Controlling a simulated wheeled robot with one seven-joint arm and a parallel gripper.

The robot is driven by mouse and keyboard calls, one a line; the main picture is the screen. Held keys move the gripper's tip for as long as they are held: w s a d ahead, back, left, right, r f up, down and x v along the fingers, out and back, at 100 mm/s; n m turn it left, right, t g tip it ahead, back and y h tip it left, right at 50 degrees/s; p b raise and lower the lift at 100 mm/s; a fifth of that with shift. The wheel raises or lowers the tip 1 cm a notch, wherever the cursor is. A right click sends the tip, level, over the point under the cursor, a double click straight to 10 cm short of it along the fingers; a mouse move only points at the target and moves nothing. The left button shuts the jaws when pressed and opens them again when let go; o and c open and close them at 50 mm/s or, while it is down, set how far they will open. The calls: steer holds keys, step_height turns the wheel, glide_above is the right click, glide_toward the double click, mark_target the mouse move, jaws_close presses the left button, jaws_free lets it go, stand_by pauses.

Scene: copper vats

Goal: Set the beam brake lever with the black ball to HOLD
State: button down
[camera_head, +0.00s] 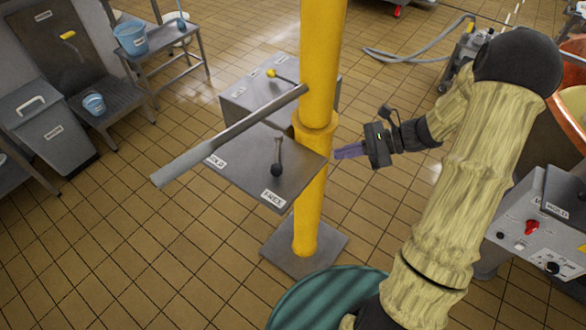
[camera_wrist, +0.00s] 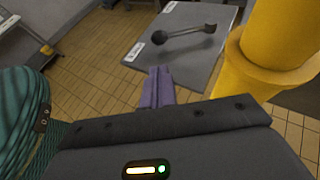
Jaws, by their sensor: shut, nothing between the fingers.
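The brake lever with the black ball (camera_head: 276,170) stands on a grey plate (camera_head: 245,165) fixed to the yellow post. Its ball end points toward the FREE label (camera_head: 273,198); the HOLD label (camera_head: 215,161) is at the plate's left, partly behind a grey bar. In the wrist view the black ball (camera_wrist: 159,37) and its rod lie beyond my fingertips, and the two labels are too small to read. My gripper (camera_head: 350,151), with purple fingers, is shut and empty, right of the post and apart from the lever. The fingers also show in the wrist view (camera_wrist: 158,88).
The yellow post (camera_head: 318,90) stands between my gripper and the lever in the head view. A long grey bar (camera_head: 225,138) slants over the plate. A second lever with a yellow ball (camera_head: 271,73) is behind. A green striped drum (camera_head: 320,300) is below.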

steer(key=shift+a, duration=0.2)
steer(key=p, duration=0.3)
glide_toward(276, 158)
steer(key=s+a, duration=0.1)
steer(key=s+a+f, duration=0.2)
steer(key=a, duration=0.1)
steer(key=shift+s, duration=0.15)
steer(key=shift+a+f, duration=0.3)
steer(key=shift+a, duration=0.1)
